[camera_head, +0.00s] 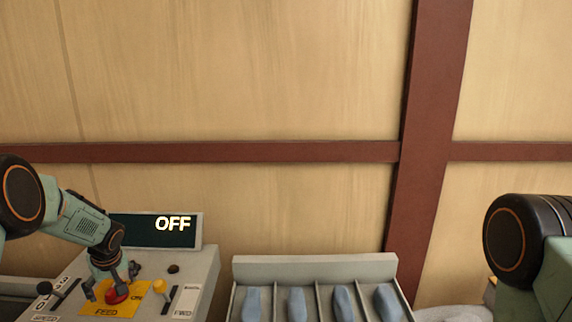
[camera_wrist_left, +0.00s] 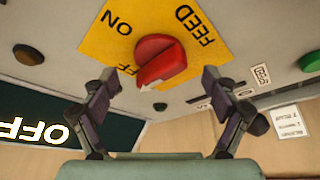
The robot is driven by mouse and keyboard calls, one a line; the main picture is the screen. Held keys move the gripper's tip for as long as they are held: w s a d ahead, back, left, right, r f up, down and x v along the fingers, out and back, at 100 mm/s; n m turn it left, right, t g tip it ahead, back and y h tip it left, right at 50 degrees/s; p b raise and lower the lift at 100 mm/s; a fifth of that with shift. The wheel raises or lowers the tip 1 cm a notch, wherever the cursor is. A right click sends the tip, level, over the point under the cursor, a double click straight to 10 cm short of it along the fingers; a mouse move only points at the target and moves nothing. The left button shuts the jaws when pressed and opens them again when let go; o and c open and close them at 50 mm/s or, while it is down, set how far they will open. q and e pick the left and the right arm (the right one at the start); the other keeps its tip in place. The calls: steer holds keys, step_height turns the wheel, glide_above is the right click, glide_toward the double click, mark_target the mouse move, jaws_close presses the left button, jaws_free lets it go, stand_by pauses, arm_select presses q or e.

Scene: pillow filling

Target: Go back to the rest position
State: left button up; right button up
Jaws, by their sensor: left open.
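My left gripper (camera_head: 111,284) is over the control box at the lower left. In the left wrist view its two fingers (camera_wrist_left: 160,84) are spread apart, one on each side of a red rotary knob (camera_wrist_left: 160,60). The fingers look clear of the knob, with nothing held. The knob sits on a yellow plate (camera_wrist_left: 108,33) marked FEED, ON and OFF. The red knob also shows in the head view (camera_head: 117,296), partly hidden by the gripper. The display (camera_head: 150,231) behind it reads OFF. My right arm shows at the right edge, but its gripper is out of view.
The control box (camera_head: 200,268) carries levers and buttons around the yellow plate. A grey tray (camera_head: 315,268) with dividers holds several blue items to its right. A wooden wall (camera_head: 240,70) with dark red beams stands behind. The space above the box and tray is clear.

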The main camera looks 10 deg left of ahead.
arm_select(q)
steer(key=shift+m, duration=0.6)
steer(key=shift+f+m+t+h, duration=0.1)
steer(key=shift+m+t+h, duration=0.3)
steer(key=shift+m, duration=0.4)
steer(key=shift+s+a+m+t+h+b, duration=0.1)
steer(key=shift+m+t+h+b, duration=0.2)
steer(key=shift+m+b, duration=0.65)
steer(key=m+b, duration=0.2)
steer(key=b, duration=0.1)
steer(key=shift+f+h, duration=0.15)
steer(key=shift+h, duration=0.25)
steer(key=shift+r+m+h+b, duration=0.2)
steer(key=shift+m+h+b, duration=0.2)
steer(key=shift+m+b, duration=1)
steer(key=shift+n, duration=0.35)
steer(key=shift+s+d, duration=0.1)
steer(key=shift+d, duration=0.1)
